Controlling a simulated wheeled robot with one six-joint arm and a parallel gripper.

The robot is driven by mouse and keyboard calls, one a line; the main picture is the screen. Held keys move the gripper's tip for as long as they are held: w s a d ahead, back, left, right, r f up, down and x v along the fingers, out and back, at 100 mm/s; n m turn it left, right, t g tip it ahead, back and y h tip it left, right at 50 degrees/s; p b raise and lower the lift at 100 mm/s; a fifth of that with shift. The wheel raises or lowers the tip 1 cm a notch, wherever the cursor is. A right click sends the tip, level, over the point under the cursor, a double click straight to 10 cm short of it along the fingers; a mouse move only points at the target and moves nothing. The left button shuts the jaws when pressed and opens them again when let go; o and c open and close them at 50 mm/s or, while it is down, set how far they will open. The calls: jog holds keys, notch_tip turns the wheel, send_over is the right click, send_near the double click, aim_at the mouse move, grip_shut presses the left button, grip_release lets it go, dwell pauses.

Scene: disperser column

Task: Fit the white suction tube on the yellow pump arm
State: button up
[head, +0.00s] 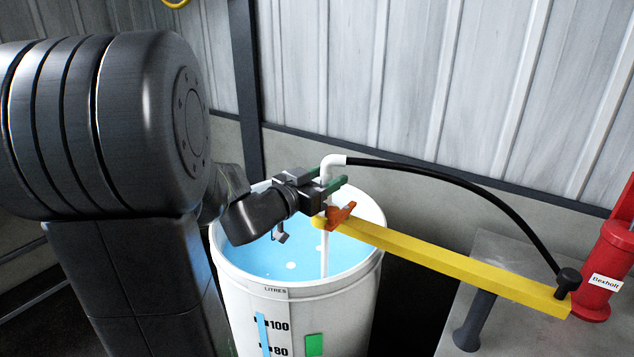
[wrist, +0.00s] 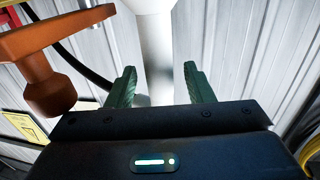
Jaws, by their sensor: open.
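The white suction tube (head: 326,250) stands roughly upright, its lower part in the blue liquid and its bent top joined to a black hose. The yellow pump arm (head: 450,262) reaches from the red pump (head: 606,262) over the barrel. An orange latch (head: 340,215) sits at its free end, close to the tube. I cannot tell whether the tube is seated there. My gripper (head: 329,190) is open, its green fingers around the tube just below the bend. In the wrist view, the tube (wrist: 153,25) shows between the fingers and the orange latch (wrist: 45,60) at the left.
The white barrel (head: 250,315) with a litre scale stands below my gripper. The black hose (head: 470,185) arcs right to a black cap (head: 568,279) at the pump. A grey plinth (head: 505,255) is under the pump. A corrugated wall and dark post (head: 245,80) are behind.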

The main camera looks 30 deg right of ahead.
jog(key=v, duration=1.3)
jog(key=shift+a, duration=0.35)
jog(key=shift+s, duration=0.1)
